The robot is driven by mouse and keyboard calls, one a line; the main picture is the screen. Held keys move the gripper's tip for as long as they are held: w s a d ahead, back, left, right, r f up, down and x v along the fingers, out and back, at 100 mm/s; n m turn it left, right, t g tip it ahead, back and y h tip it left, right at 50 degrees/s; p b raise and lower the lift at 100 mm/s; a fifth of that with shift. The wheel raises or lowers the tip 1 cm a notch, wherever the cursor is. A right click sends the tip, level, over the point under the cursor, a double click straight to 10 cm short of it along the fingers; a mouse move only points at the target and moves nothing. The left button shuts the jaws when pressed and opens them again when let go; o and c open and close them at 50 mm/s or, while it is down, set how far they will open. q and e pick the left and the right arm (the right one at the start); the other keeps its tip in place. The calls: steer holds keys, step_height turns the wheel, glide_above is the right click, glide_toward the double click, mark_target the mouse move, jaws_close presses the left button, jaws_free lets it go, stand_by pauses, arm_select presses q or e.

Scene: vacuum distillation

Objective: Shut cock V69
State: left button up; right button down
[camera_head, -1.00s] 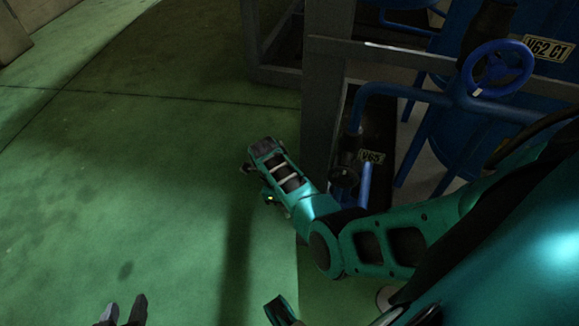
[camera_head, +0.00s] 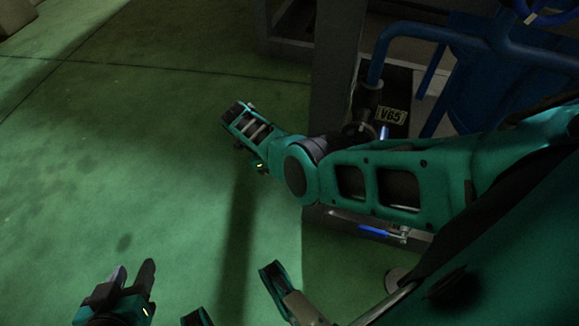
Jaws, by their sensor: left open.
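My left gripper (camera_head: 132,272) is at the bottom left, its two fingers apart and empty above the green floor. My right arm (camera_head: 415,190) crosses from the right, and its far end is dark with no fingers clearly distinguishable. A plate (camera_head: 391,115) beside a dark valve appears to read V65; I read no V69 plate. A short blue handle (camera_head: 384,132) stands by that valve, partly hidden behind my right arm. Another blue lever (camera_head: 373,231) lies nearly level along a grey pipe just below that arm. Neither gripper touches them.
A blue pipe (camera_head: 440,32) bends down to the valve. A grey frame post (camera_head: 336,75) stands left of it. Part of a blue handwheel (camera_head: 540,12) shows at the top right. The green floor (camera_head: 110,150) on the left is clear.

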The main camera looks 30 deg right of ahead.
steer(key=shift+s+f, duration=0.1)
steer(key=c, duration=1.2)
jaws_free()
steer(key=shift+c, duration=0.2)
steer(key=shift+o, duration=0.3)
